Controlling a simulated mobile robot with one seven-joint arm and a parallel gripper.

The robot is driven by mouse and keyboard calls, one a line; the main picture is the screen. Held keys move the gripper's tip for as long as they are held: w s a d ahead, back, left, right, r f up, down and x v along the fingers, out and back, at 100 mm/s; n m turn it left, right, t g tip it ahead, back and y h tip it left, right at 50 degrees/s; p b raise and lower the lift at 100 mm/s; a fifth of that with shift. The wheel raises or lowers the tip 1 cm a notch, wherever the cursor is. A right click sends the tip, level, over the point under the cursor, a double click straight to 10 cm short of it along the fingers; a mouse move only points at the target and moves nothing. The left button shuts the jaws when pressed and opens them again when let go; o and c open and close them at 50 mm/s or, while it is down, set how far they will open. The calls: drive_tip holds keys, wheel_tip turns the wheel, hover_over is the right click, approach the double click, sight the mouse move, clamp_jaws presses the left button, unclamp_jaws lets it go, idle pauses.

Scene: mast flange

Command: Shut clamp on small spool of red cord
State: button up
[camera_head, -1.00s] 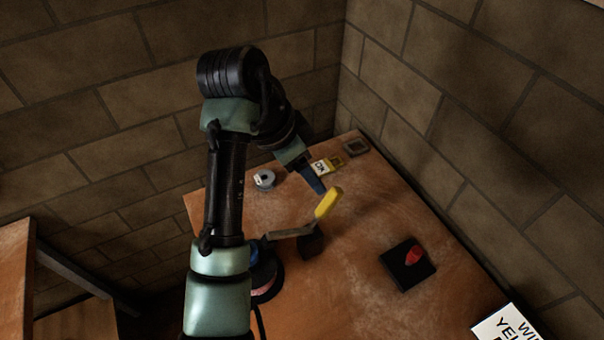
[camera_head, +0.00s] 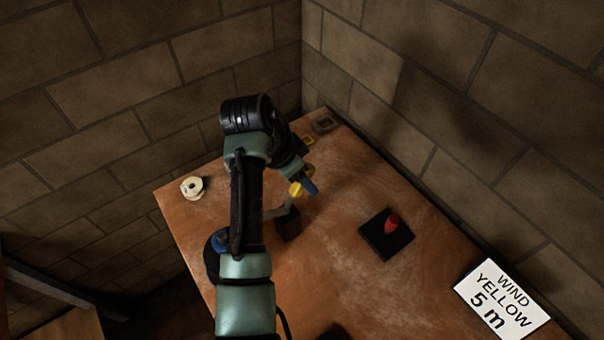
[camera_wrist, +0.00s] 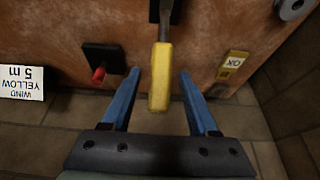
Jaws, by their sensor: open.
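The clamp has a yellow handle (camera_head: 299,184) on a grey metal arm and a dark base (camera_head: 287,224). My gripper (camera_head: 311,187) is over the handle in the head view. In the wrist view my open gripper (camera_wrist: 159,72) has one blue finger on each side of the yellow handle (camera_wrist: 160,80), with a gap on both sides. The handle stands out from the base towards my wrist. A round dark thing with a blue part (camera_head: 213,255) is partly behind my arm. I cannot make out the red cord; my arm covers the space by the clamp.
A black plate with a red knob (camera_head: 391,224) lies right of the clamp. A pale spool (camera_head: 192,187) is at the table's left. A sign (camera_head: 501,299) reads "WIND YELLOW 5 m". Brick walls close the back.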

clamp_jaws()
idle(0.3)
idle(1.2)
